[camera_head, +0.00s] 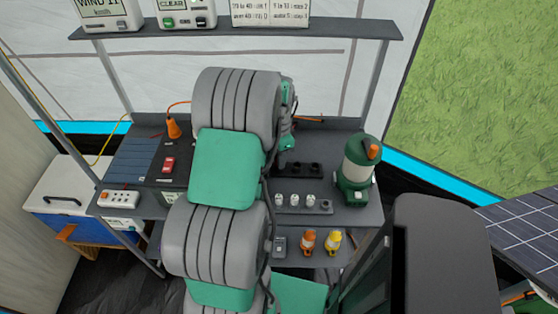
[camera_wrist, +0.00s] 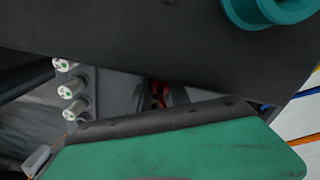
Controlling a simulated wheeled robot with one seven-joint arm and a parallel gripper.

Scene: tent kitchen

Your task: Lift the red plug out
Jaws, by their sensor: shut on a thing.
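In the wrist view, a small red piece, which I take for the red plug (camera_wrist: 157,92), shows in the narrow dark gap between the jaws of my gripper (camera_wrist: 163,101). Most of it is hidden, and I cannot tell whether it still sits in a socket. The jaws are shut on it. In the head view, my arm covers the middle of the bench, and the red plug and the fingertips cannot be made out. A black socket strip (camera_head: 313,170) lies on the bench just right of my arm.
Several white knobs (camera_head: 295,200) stand in front of the strip; some show in the wrist view (camera_wrist: 72,88). A green lantern (camera_head: 357,170) stands at the right. An orange plug (camera_head: 173,128) and red switch (camera_head: 168,164) are left.

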